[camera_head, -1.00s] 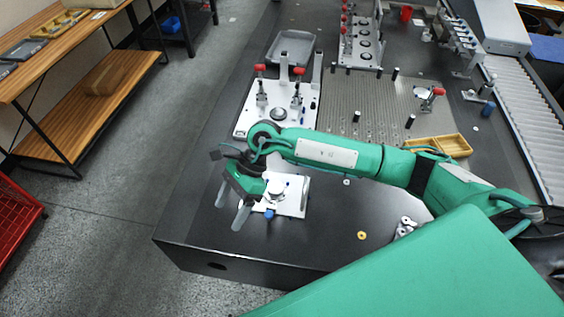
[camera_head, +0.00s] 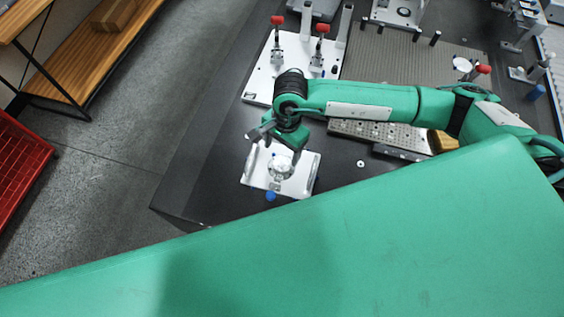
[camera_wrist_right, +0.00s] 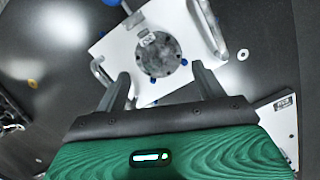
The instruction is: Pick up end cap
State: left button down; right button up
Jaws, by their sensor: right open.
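A round grey metal part, which looks like the end cap (camera_wrist_right: 160,52), sits on a white plate fixture (camera_wrist_right: 118,44) with handles at its sides. In the head view the end cap (camera_head: 281,168) shows partly below my right gripper (camera_head: 283,148), on the white plate (camera_head: 305,178). In the right wrist view my right gripper (camera_wrist_right: 160,76) is open and empty. Its two fingers lie to the left and right of the end cap's lower edge in the picture, and nothing is between them. I cannot tell the height gap. My left gripper is not in view.
A white fixture with red-tipped clamps (camera_head: 262,75) stands behind the plate. A perforated metal block (camera_head: 375,134) and a small washer (camera_head: 361,163) lie to the right. A blue knob (camera_head: 270,196) is at the plate's front. The dark table (camera_head: 205,170) is clear at left.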

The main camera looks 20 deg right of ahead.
aim_at(282, 163)
jog(key=shift+f, duration=0.5)
jog(key=f, duration=0.1)
jog(key=f+p, duration=0.1)
jog(key=f, duration=0.1)
jog(key=shift+s+f+p, duration=0.25)
jog(key=shift+f+p, duration=0.05)
jog(key=shift+f, duration=0.05)
jog(key=shift+a+f, duration=0.1)
jog(key=shift+f, duration=0.45)
jog(key=c, duration=1)
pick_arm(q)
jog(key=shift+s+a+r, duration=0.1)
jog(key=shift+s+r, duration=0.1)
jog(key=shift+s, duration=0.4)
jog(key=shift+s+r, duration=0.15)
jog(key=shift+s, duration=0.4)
pick_arm(e)
jog(key=shift+c, duration=1)
jog(key=shift+r, duration=0.15)
